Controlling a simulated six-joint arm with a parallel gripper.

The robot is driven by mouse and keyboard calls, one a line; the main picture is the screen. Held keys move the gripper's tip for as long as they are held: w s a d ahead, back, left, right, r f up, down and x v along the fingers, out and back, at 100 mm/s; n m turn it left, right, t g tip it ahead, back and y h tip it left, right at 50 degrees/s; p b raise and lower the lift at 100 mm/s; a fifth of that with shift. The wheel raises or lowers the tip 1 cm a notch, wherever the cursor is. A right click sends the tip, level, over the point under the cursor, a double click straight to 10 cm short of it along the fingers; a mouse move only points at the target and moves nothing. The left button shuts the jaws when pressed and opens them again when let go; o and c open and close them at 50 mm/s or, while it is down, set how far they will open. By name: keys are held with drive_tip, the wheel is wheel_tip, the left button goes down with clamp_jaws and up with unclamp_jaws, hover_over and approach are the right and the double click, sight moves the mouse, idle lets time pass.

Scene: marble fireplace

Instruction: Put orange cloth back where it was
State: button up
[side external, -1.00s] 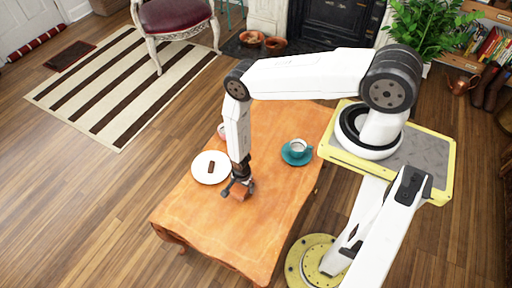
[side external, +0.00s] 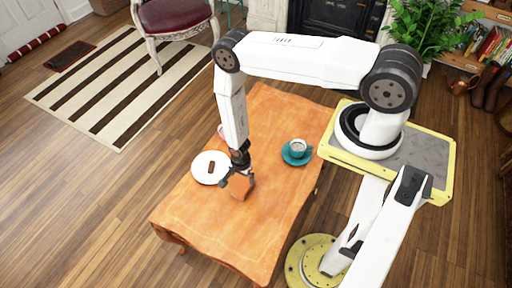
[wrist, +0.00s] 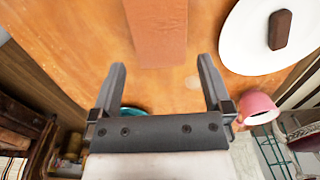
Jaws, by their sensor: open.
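The orange cloth (wrist: 157,32) is a flat, folded-looking rectangle lying on the wooden table (side external: 190,215). In the side view the cloth (side external: 240,190) shows just below my gripper (side external: 238,180), partly hidden by the fingers. In the wrist view my gripper (wrist: 161,66) is open and empty, its two fingers spread wider than the cloth. The cloth's near end lies just beyond the fingertips, roughly centred between them, and its far end is cut off by the frame's top.
A white plate (side external: 201,173) with a brown bar (side external: 211,167) lies just left of my gripper. A pink cup (wrist: 259,108) stands beside the plate. A teal saucer (side external: 289,158) with a cup (side external: 297,147) is to the right. The table's front is clear.

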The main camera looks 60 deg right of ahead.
drive_tip(key=shift+r, duration=2.55)
wheel_tip(320, 180, up, 33)
drive_tip(key=n+t, duration=0.2)
drive_tip(key=n, duration=1.1)
hover_over(241, 183)
drive_tip(key=w, duration=0.2)
drive_tip(key=s+a+r+n, duration=0.1)
drive_tip(key=s+r+n, duration=0.4)
drive_tip(key=s+r, duration=0.1)
drive_tip(key=shift+s+r+t, duration=0.3)
drive_tip(key=shift+s+r, duration=0.05)
drive_tip(key=shift+r, duration=0.1)
